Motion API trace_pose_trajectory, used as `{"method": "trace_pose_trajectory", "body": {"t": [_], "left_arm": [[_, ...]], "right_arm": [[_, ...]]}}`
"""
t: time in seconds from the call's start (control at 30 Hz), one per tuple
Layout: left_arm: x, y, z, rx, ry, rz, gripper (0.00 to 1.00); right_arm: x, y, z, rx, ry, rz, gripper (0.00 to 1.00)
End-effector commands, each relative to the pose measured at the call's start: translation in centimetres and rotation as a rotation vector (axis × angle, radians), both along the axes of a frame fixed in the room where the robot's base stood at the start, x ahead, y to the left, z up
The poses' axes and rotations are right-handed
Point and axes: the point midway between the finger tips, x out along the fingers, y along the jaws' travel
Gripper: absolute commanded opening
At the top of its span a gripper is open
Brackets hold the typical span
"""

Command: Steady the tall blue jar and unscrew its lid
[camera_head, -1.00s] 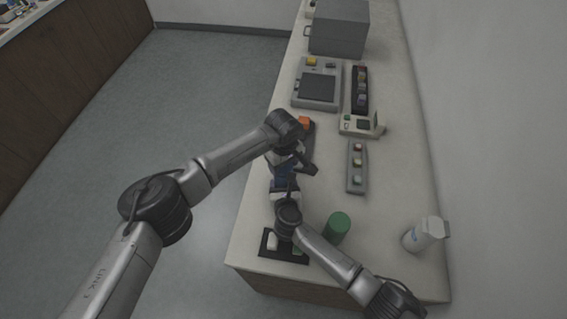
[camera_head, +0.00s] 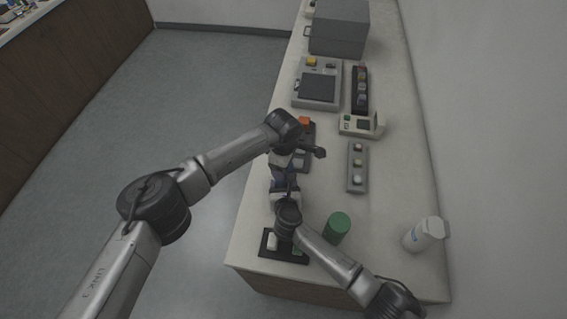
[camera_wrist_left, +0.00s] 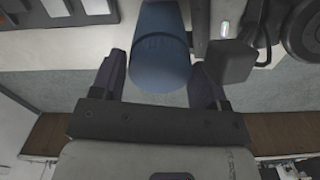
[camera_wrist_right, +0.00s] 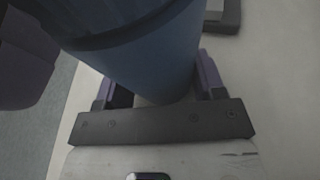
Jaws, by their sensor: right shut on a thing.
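The tall blue jar (camera_wrist_right: 145,60) fills much of the right wrist view, with a dark band near its top. My right gripper (camera_wrist_right: 155,85) is shut on its body, one finger on each side. In the left wrist view the blue lid end (camera_wrist_left: 160,65) lies between the fingers of my left gripper (camera_wrist_left: 160,78). Those fingers are open, with a narrow gap visible on the left side. A left finger also shows at the upper left of the right wrist view. In the head view my arms mostly hide the jar.
A green cylinder (camera_head: 337,227) stands right of my right wrist. A white bottle (camera_head: 423,234) is near the wall. A black tray (camera_head: 270,251) lies at the near table edge. A strip with round knobs (camera_head: 357,168) and a small device (camera_head: 361,125) lie beyond.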

Motion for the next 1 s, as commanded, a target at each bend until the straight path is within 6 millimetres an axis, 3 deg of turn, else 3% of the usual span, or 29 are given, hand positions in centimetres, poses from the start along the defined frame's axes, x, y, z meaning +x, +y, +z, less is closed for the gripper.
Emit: {"method": "trace_pose_trajectory", "body": {"t": [0.17,0.53,0.87,1.0], "left_arm": [[0.0,0.0,0.0,0.000,0.000,-0.001,0.85],[0.0,0.0,0.5,-0.001,-0.001,-0.002,0.86],[0.0,0.0,3.9,0.000,-0.001,-0.003,0.86],[0.4,0.0,5.2,0.000,-0.012,-0.001,0.82]], "right_arm": [[0.0,-0.1,-0.1,-0.001,0.002,-0.001,0.00],[0.0,-0.1,-0.1,-0.001,0.002,-0.001,0.00],[0.0,-0.1,-0.1,-0.001,0.002,-0.001,0.00],[0.0,-0.1,-0.1,-0.001,0.002,-0.001,0.00]]}}
